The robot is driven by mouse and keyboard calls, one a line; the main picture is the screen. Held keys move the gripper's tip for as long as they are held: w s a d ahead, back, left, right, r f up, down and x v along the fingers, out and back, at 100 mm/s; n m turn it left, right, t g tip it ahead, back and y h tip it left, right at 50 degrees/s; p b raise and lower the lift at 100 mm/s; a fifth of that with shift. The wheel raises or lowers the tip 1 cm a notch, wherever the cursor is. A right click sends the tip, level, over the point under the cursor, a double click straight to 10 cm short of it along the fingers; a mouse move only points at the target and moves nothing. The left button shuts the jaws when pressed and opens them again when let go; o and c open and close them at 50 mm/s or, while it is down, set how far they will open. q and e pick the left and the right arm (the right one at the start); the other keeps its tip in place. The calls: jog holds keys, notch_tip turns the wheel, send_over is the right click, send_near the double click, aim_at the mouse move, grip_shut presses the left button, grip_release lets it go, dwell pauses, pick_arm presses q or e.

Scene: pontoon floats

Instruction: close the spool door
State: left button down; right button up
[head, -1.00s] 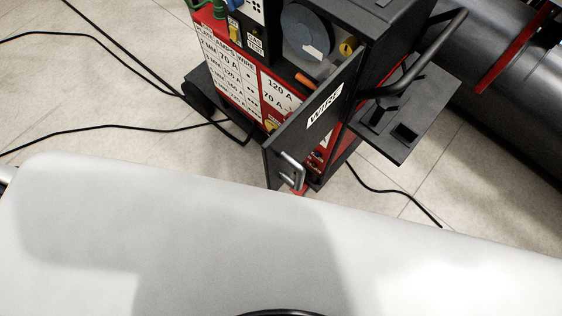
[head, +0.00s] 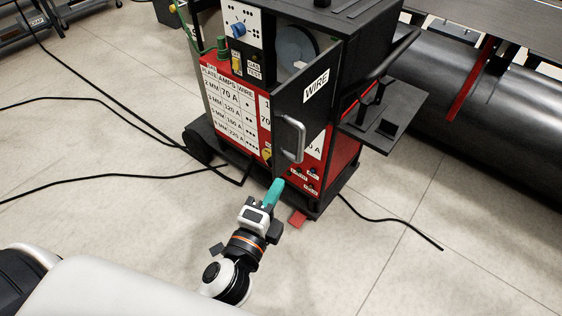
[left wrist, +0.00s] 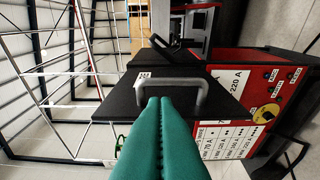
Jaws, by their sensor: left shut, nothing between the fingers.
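The spool door (head: 318,72) is a dark panel with a white WIRE label. It stands open, swung out from the front of the red and black welding machine. The grey spool (head: 297,48) shows in the opening behind it. The door's pale U-shaped handle (head: 293,140) is near its free edge. My left gripper (head: 278,184), with teal fingers, is shut and empty just below the door's lower corner. In the left wrist view the shut fingertips (left wrist: 161,101) appear in front of the door (left wrist: 122,104), close to its handle (left wrist: 170,82); I cannot tell whether they touch. My right gripper is out of view.
The machine body (head: 225,118) has a settings chart, a side shelf (head: 385,125) and a push bar. Black cables lie on the floor at left and right. A large dark cylinder (head: 490,105) lies at the right.

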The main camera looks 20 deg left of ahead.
aim_at(278, 147)
pick_arm(q)
jog(key=w+p, duration=0.1)
jog(key=w, duration=0.2)
jog(key=w+p, duration=0.1)
jog(key=w, duration=0.2)
jog(key=w+p, duration=0.1)
jog(key=w, duration=0.3)
jog(key=shift+d+r, duration=0.1)
jog(key=shift+d, duration=0.2)
jog(key=a, duration=0.2)
jog(key=w+a+p, duration=0.1)
jog(key=a, duration=0.1)
jog(key=shift+w+f, duration=0.1)
jog(key=shift+f, duration=0.1)
jog(key=shift+d, duration=0.1)
